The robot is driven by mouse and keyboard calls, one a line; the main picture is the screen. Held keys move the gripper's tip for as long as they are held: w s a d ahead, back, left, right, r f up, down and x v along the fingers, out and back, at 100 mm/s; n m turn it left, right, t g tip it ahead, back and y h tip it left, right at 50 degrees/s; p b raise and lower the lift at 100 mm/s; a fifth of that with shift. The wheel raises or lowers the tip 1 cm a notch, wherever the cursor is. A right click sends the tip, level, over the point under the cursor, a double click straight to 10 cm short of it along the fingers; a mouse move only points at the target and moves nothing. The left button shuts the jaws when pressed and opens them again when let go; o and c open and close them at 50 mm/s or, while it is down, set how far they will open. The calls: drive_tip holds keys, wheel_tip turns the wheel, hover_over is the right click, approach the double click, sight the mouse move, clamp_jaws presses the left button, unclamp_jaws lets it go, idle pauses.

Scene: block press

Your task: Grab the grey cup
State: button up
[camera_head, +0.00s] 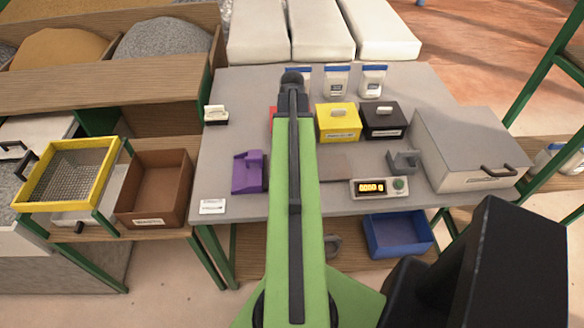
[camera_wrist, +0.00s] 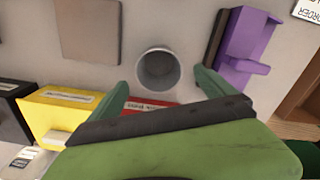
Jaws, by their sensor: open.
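The grey cup (camera_wrist: 158,66) stands upright on the grey table in the wrist view, seen from above into its open mouth. My gripper (camera_wrist: 160,79) is open, with one green finger to the left of the cup and one to the right. There is a gap between each finger and the cup in the picture. I cannot tell how far above the table the fingertips are. In the head view my green arm covers the spot where the cup stands, and my gripper is hidden there too.
A purple holder (camera_wrist: 240,50) stands right of the cup, and a red box (camera_wrist: 148,105) lies behind my gripper's edge. A yellow box (camera_head: 338,122), a black box (camera_head: 382,119) and a scale (camera_head: 378,187) share the table (camera_head: 240,100). A flat brown plate (camera_wrist: 88,30) lies nearby.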

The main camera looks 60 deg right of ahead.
wheel_tip(320, 180, down, 5)
drive_tip(key=b, duration=0.5)
drive_tip(key=shift+s+f, duration=0.15)
drive_tip(key=shift+f, duration=0.05)
drive_tip(key=shift+r, duration=0.2)
drive_tip(key=c, duration=1.4)
drive_tip(key=shift+r+p, duration=0.55)
drive_tip(key=shift+c, duration=0.2)
drive_tip(key=s+r+p, duration=1)
drive_tip(key=s, duration=0.1)
drive_tip(key=shift+s+a, duration=0.25)
drive_tip(key=shift+s, duration=0.1)
